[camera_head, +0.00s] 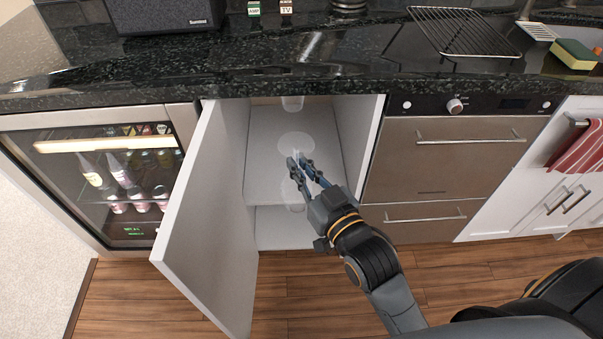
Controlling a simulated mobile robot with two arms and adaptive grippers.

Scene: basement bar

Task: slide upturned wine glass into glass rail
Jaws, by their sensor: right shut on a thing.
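My right gripper (299,162) reaches into the open cabinet and is shut on the stem of a clear wine glass (295,143). The glass is upturned: its round foot shows above the fingers, and part of its bowl shows faintly below them, partly hidden by the gripper. The glass rail cannot be made out; the counter hides the cabinet's upper inside. My left gripper is not in view.
The white cabinet door (212,215) stands open on the left, beside a glass-front drinks fridge (125,180). An oven (445,160) is right of the opening. The dark counter (300,55) overhangs above. A grey shelf (265,175) lies inside the cabinet.

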